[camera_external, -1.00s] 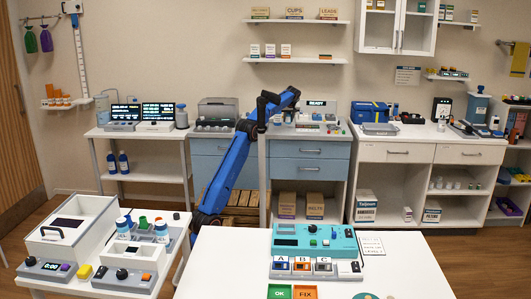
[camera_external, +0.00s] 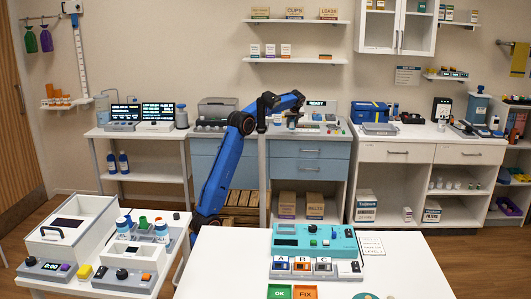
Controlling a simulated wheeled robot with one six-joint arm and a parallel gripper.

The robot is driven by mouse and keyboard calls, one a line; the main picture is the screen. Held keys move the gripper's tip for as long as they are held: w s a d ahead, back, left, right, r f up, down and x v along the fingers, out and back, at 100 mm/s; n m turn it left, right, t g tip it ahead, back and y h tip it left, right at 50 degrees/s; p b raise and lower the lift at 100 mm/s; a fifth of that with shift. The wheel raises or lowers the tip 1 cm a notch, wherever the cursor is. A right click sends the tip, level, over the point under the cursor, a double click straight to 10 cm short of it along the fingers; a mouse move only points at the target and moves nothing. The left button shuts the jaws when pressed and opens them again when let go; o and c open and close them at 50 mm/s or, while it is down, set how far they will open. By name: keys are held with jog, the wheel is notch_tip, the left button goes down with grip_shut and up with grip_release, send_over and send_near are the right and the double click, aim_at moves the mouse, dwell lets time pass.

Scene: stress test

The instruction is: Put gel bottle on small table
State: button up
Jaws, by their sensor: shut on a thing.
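My blue arm rises from behind the white front table and bends over toward the back counter.
The white front table (camera_external: 226,262) carries a teal device (camera_external: 290,240) and green and orange pads. Floor shows between the tables and the back cabinets. Shelves hang above the counter.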

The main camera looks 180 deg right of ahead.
jog(key=shift+w, duration=0.5)
jog(key=s+d, duration=0.1)
jog(key=s, duration=0.4)
jog(key=s+d, duration=0.1)
jog(key=s, duration=0.5)
jog(key=s+d, duration=0.1)
jog(key=s, duration=0.5)
jog(key=shift+d, duration=0.15)
jog(key=shift+s+f, duration=0.1)
jog(key=shift+s, duration=0.2)
jog(key=shift+w+f, duration=0.1)
jog(key=shift+f, duration=1.55)
jog(key=shift+v, duration=3.55)
jog(key=shift+d, duration=0.15)
